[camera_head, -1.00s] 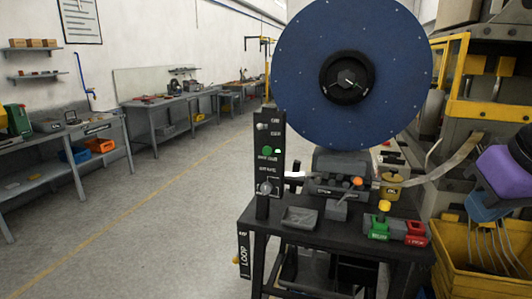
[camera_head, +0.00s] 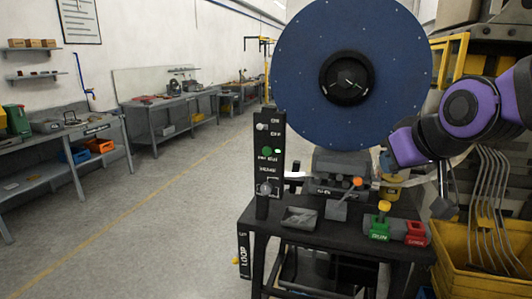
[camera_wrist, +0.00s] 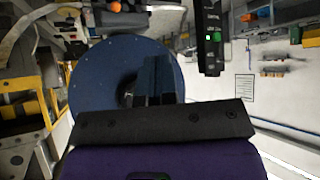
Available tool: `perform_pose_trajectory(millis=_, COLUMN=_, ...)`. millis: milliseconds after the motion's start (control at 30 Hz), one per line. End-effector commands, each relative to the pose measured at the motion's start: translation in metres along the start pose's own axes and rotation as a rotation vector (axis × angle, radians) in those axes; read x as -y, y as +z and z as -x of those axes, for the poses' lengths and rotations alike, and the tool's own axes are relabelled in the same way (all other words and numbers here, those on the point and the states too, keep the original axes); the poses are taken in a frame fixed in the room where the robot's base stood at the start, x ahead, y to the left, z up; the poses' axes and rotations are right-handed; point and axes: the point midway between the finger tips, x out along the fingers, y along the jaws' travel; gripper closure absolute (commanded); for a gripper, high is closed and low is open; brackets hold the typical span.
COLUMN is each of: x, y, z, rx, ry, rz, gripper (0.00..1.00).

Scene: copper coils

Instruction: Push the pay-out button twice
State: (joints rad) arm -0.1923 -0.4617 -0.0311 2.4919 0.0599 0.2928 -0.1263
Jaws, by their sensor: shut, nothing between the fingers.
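The pay-out button seems to be the round green button (camera_head: 267,151) on the upright black panel (camera_head: 264,190), left of the blue coil disc. Its label is too small to read surely. A small pale lit lamp (camera_head: 277,151) is just right of it. The button also shows in the wrist view (camera_wrist: 217,36), where the scene appears upside down. My gripper (camera_head: 386,162) is right of the disc's lower edge, well apart from the button. Its shut, empty dark fingers show in the wrist view (camera_wrist: 155,72) in front of the disc.
The blue disc (camera_head: 310,60) stands between my gripper and the panel. A black table (camera_head: 330,233) bears an orange-knobbed lever (camera_head: 357,182), a green block (camera_head: 380,230) and a red block (camera_head: 416,232). A yellow bin (camera_head: 480,265) is at right. The left floor is clear.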

Motion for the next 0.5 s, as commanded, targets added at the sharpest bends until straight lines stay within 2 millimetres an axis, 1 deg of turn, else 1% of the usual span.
perform_pose_trajectory(millis=33, x=0.006, y=-0.009, z=-0.014, rx=-0.03, ry=-0.011, rz=0.022, gripper=1.0)
perform_pose_trajectory(millis=200, x=0.026, y=-0.04, z=-0.052, rx=-0.168, ry=-0.031, rz=0.083, gripper=1.0)
perform_pose_trajectory(millis=400, x=0.055, y=-0.069, z=-0.093, rx=-0.331, ry=-0.039, rz=0.153, gripper=1.0)
perform_pose_trajectory(millis=500, x=0.071, y=-0.08, z=-0.112, rx=-0.412, ry=-0.038, rz=0.189, gripper=1.0)
